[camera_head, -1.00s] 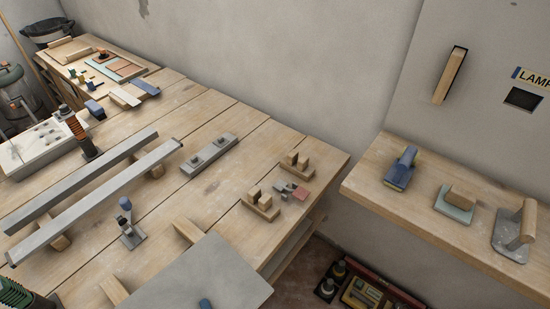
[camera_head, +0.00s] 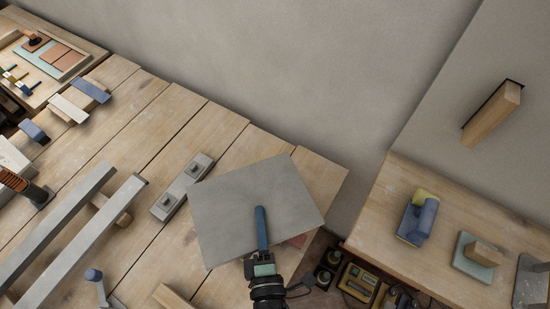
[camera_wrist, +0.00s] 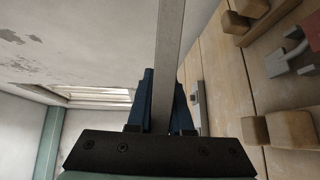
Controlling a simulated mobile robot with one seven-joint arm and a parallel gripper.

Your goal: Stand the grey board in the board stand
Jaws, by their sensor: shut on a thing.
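The grey board (camera_head: 225,215) is a flat, thin rectangle held up over the right end of the workbench. My gripper (camera_head: 261,228) is shut on it near its lower edge, with a blue finger across its face. In the wrist view the board (camera_wrist: 169,50) shows edge-on between my blue fingers (camera_wrist: 164,82). Slotted wooden blocks, which look like the board stand (camera_wrist: 280,129), are on the bench at the right of the wrist view, apart from the board. In the head view the board hides them.
A grey bar with two knobs (camera_head: 182,187) lies left of the board, and two long grey rails (camera_head: 85,240) lie farther left. A grey-and-red item (camera_wrist: 290,52) is near the wooden blocks. A side shelf (camera_head: 377,198) with tools is at right, across a gap.

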